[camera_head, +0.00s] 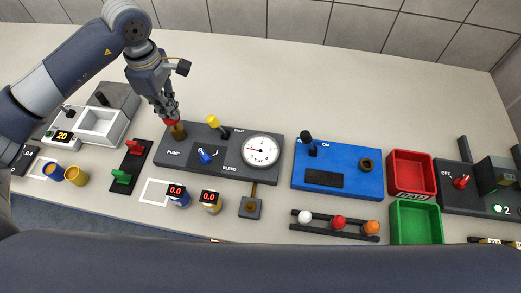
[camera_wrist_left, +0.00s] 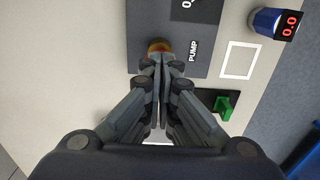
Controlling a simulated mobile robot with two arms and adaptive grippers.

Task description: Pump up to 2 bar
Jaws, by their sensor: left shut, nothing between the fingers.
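The dark pump board (camera_head: 222,158) lies mid-table with the labels PUMP, BLEED and SHUT. The pump (camera_head: 177,130) is a brown post with a red top at the board's left end. My left gripper (camera_head: 171,119) is shut and empty, its fingertips at the red top. The left wrist view shows the closed fingertips over the pump (camera_wrist_left: 160,45); whether they touch is hidden. The round gauge (camera_head: 262,150) reads in bar; its needle points left, the value too small to read. My right gripper is not visible.
Left are a scale (camera_head: 66,135) reading 20, a tray (camera_head: 100,122), and red and green switches (camera_head: 122,178). Right are a blue panel (camera_head: 340,178), red bin (camera_head: 411,173) and green bin (camera_head: 416,221). Ball rack (camera_head: 335,226) is in front. Table behind the board is clear.

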